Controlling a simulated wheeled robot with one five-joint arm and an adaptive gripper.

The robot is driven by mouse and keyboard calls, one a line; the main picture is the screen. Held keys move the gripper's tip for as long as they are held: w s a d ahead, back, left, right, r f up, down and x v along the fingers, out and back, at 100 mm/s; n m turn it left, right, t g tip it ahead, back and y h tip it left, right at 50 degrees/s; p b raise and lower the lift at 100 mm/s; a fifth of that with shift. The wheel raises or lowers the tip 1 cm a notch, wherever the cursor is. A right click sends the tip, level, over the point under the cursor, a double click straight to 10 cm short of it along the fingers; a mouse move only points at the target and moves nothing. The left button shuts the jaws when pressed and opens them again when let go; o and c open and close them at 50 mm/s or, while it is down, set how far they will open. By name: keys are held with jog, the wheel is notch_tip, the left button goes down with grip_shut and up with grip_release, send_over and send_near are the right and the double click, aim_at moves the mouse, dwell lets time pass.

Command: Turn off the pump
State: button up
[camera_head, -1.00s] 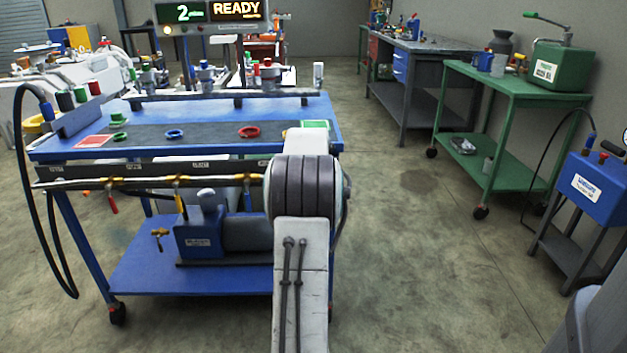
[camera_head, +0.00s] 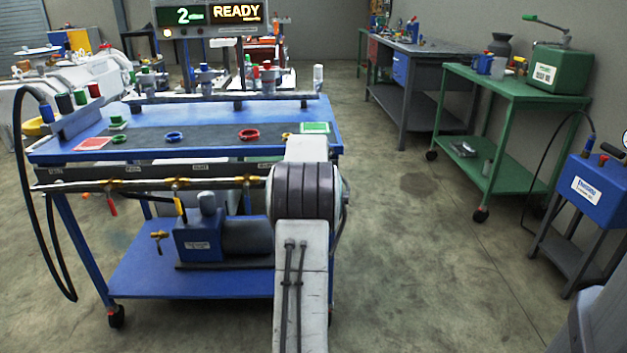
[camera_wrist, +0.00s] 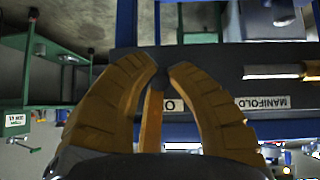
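The pump (camera_head: 200,241) is a blue block with a dark motor on the lower shelf of the blue cart. My gripper (camera_wrist: 164,72) is hidden behind my arm in the head view. In the wrist view, its two orange-brown fingers curve in at the cart's dark front rail, tips close together. A dark piece and a narrow orange bar show between them; I cannot tell whether they are held. A partly hidden label sits behind, beside a "MANIFOLD" label (camera_wrist: 263,103).
A display (camera_head: 211,15) reads "2" and "READY". A green bench (camera_head: 510,87) and a blue unit (camera_head: 590,190) stand at right. The floor between is clear.

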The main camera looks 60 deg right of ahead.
grip_shut()
jog(key=shift+f, duration=0.15)
jog(key=b, duration=0.2)
jog(key=shift+a+f+h+b, duration=0.1)
jog(key=shift+f+h+b, duration=0.2)
jog(key=shift+f+b, duration=0.1)
jog(key=b, duration=0.1)
jog(key=h+b, duration=0.1)
jog(key=b, duration=0.1)
jog(key=shift+a+f+t, duration=0.1)
jog(key=shift+f+t, duration=0.15)
jog(key=shift+t, duration=0.15)
jog(key=shift+f+h+b, duration=0.1)
jog(key=shift+h+b, duration=0.3)
jog(key=shift+b, duration=0.8)
jog(key=shift+t+b, duration=0.3)
jog(key=shift+b, duration=0.1)
jog(key=shift+r, duration=0.2)
